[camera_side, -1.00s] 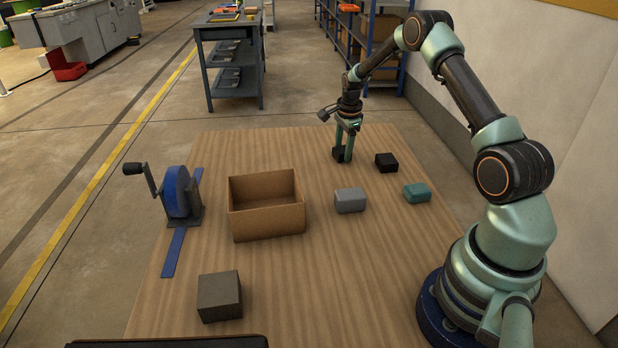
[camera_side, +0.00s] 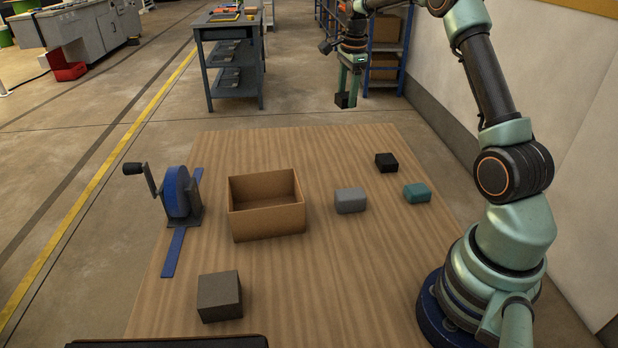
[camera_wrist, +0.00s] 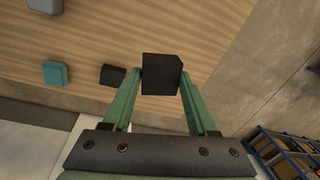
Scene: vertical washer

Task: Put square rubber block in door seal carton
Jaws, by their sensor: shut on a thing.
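My gripper (camera_side: 346,98) is shut on a black block (camera_wrist: 161,74) and holds it well above the far end of the table. In the wrist view the block sits between my two green fingers; in the side view it shows as a small dark cube (camera_side: 342,100). An open brown carton (camera_side: 267,222) stands on the middle of the table, to the left of and nearer than my gripper. Its visible inside is empty. A second black block (camera_side: 386,162) lies on the table to the right; it also shows in the wrist view (camera_wrist: 112,75).
A grey block (camera_side: 350,200) and a teal block (camera_side: 417,193) lie right of the carton. A larger dark grey block (camera_side: 219,296) is near the front left. A blue-wheeled crank device (camera_side: 178,195) stands at the left. The table's far strip (camera_side: 270,145) is clear.

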